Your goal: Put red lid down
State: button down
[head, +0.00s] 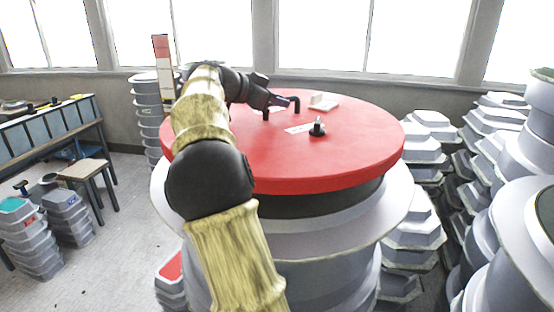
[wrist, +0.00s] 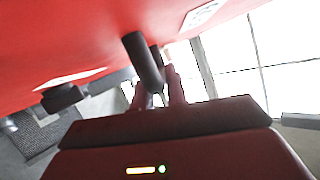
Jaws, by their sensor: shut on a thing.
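The red lid (head: 350,160) is a large round disc above a pale grey fibreglass mould (head: 330,245) with a wide flange. A dark band shows between them; I cannot tell whether the lid rests on it or hangs just above. My gripper (head: 283,104) is over the lid's far part, shut on a black handle of the lid. In the wrist view the fingers (wrist: 156,95) close around this dark handle (wrist: 143,62), and the red surface fills the upper left. A black knob (head: 317,128) and white labels are also on the lid. My arm hides the lid's left part.
Stacked grey moulds crowd the right side (head: 430,230), and another large round mould (head: 515,245) is at the right edge. A tall stack (head: 147,105) stands behind my arm. A bench (head: 50,125), a stool (head: 85,170) and small stacks are at left. Floor (head: 110,250) between is clear.

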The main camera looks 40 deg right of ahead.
aim_at(271, 119)
jog(key=shift+s+a+r, duration=0.1)
jog(key=shift+s+r, duration=0.05)
jog(key=shift+r, duration=0.05)
jog(key=shift+f, duration=0.5)
jog(key=shift+f+p, duration=0.9)
jog(key=shift+f, duration=1.55)
jog(key=shift+f+p, duration=0.95)
jog(key=shift+f, duration=1.15)
jog(key=c, duration=1.4)
grip_release()
jog(key=shift+f, duration=0.1)
jog(key=shift+a, duration=0.1)
